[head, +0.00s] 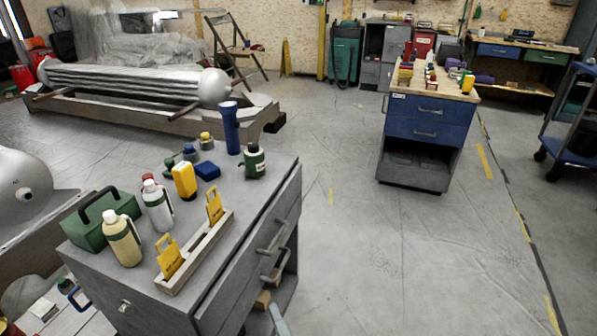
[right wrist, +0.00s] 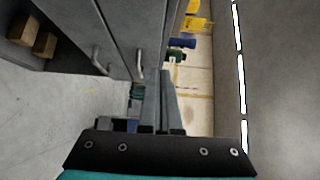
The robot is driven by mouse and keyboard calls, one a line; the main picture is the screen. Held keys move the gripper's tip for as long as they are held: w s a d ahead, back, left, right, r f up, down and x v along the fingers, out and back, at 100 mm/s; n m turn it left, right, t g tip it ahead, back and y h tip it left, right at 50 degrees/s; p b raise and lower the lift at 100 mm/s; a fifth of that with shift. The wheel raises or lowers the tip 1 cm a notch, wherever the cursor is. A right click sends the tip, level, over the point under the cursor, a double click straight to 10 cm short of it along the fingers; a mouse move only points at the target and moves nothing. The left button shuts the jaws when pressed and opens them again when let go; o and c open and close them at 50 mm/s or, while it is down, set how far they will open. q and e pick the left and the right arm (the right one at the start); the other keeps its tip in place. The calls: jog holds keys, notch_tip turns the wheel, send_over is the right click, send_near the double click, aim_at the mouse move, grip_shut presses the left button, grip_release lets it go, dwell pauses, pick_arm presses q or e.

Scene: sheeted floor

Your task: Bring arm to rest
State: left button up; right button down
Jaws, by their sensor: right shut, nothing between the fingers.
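My right gripper (head: 277,316) shows only in part at the bottom edge of the head view, beside the open lower part of the grey cabinet (head: 185,212). In the right wrist view its two fingers (right wrist: 160,100) are together with nothing between them. Cabinet drawer fronts and handles (right wrist: 120,62) show close to the fingers there. My left gripper is not in the head view.
The cabinet top holds bottles, a green toolbox (head: 100,219), a blue flashlight (head: 230,128) and a wooden tray (head: 197,253) with yellow tags. A blue drawer cabinet (head: 428,120) stands farther back. The floor between (head: 370,250) is clear.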

jog(key=s+d+f+n+g+h+p, duration=0.2)
jog(key=s+d+f+n+g, duration=0.15)
jog(key=d+f, duration=0.4)
jog(key=s+d+f+n+g+h+p, duration=0.1)
jog(key=s+d+f+n+g+h, duration=0.3)
jog(key=f, duration=0.7)
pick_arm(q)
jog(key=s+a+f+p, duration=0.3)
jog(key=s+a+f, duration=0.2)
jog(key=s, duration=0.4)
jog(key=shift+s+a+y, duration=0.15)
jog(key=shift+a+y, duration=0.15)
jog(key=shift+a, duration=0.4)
pick_arm(e)
jog(key=s+d+f+n+g+h, duration=0.1)
jog(key=s+d+f+n+g, duration=0.2)
jog(key=s+d+f, duration=0.2)
jog(key=s+d+f+n+g+h, duration=0.1)
jog(key=s+d+f+n+g, duration=0.2)
jog(key=s+d, duration=0.9)
notch_tip(320, 180, down, 3)
jog(key=s+n, duration=0.1)
jog(key=s, duration=0.2)
jog(key=shift+r, duration=0.15)
jog(key=shift+n, duration=0.25)
